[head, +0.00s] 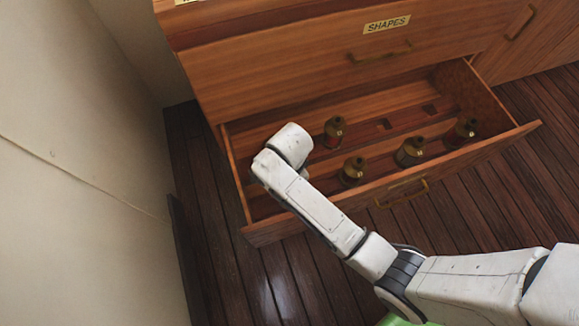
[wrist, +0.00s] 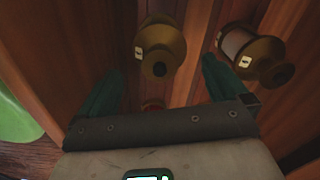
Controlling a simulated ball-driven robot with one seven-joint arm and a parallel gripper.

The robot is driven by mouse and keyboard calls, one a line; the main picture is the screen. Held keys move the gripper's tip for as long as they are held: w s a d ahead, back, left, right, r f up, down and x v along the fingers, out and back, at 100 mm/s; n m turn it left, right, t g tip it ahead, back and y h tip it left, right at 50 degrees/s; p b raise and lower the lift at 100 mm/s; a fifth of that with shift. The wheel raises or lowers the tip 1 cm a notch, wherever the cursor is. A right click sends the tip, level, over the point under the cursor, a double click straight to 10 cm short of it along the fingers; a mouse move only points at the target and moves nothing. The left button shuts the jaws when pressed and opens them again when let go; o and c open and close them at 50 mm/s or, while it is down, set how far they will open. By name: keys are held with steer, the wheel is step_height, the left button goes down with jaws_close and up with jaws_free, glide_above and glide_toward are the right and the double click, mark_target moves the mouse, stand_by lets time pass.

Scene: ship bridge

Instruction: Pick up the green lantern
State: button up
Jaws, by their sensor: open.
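Several brass-topped lanterns sit in the open drawer. In the head view, one at the back (head: 334,131) shows reddish glass, one at the front (head: 353,171) is dark, one in the middle (head: 410,151) looks pale, and one at the right (head: 465,130) looks dark reddish. I cannot tell which is green. In the wrist view, my gripper (wrist: 160,69) is open, with a brass-topped lantern (wrist: 160,48) ahead between its fingertips. A pale-glass lantern (wrist: 250,55) stands beyond the right finger. In the head view my arm hides the fingers.
The open drawer (head: 468,152) has wooden walls, slotted boards and a front handle (head: 402,194). A closed drawer labelled SHAPES (head: 387,24) is above it. A pale wall (head: 80,180) stands at the left. Dark plank floor (head: 490,205) lies clear in front.

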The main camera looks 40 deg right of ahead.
step_height(320, 180, down, 5)
steer(key=b, duration=0.3)
steer(key=shift+r, duration=0.1)
steer(key=shift+c, duration=0.4)
steer(key=c, duration=1.7)
